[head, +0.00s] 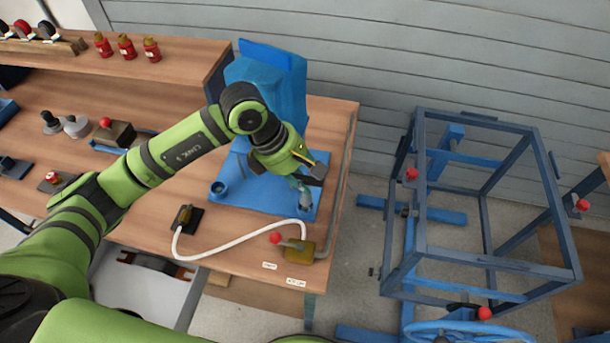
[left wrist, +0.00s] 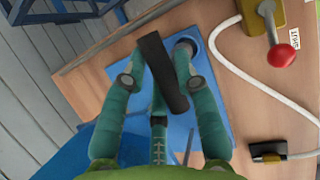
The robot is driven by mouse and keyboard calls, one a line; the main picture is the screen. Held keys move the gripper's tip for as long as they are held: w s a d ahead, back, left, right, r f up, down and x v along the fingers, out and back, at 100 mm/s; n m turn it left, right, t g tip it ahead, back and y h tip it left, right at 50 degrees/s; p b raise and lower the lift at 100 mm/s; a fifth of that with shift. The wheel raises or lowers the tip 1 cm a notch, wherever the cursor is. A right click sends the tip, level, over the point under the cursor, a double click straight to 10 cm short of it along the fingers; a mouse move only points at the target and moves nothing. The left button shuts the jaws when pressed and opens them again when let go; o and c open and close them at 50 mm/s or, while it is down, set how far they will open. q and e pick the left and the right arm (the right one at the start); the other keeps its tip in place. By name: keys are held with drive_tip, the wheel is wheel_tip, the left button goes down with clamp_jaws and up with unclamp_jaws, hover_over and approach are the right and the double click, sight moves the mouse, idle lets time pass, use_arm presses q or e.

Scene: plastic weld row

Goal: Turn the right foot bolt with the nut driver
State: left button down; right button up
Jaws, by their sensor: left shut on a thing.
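My left gripper (head: 306,178) is over the front right part of the blue machine's base plate (head: 252,192) on the bench. In the left wrist view its teal fingers (left wrist: 157,62) are closed around a dark bar, which I take to be the nut driver (left wrist: 163,75). A dark end of the nut driver (head: 318,172) also shows beside the fingers in the head view. The left foot (head: 219,189) is a round blue piece at the plate's left corner. The right foot bolt is hidden or cannot be told apart beneath my gripper, so contact cannot be seen. My right gripper is not in view.
A white hose (head: 235,223) loops along the bench front to a brass block with a red-knobbed lever (head: 276,238). A grey pipe (head: 340,185) runs along the bench's right edge. A blue frame (head: 480,210) stands on the floor to the right. Several red bottles (head: 126,47) stand on the shelf.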

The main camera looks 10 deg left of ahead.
sight(306, 208)
use_arm(q)
drive_tip(key=shift+b, duration=0.3)
idle(0.5)
drive_tip(key=shift+f+b, duration=0.7)
drive_tip(key=shift+b, duration=0.25)
drive_tip(key=shift+b, duration=0.3)
idle(0.5)
drive_tip(key=shift+f, duration=0.1)
drive_tip(key=shift+f+b, duration=0.35)
drive_tip(key=shift+b, duration=0.35)
drive_tip(key=shift+b, duration=0.35)
idle(0.6)
drive_tip(key=shift+f+b, duration=0.5)
drive_tip(key=shift+b, duration=0.25)
idle(0.7)
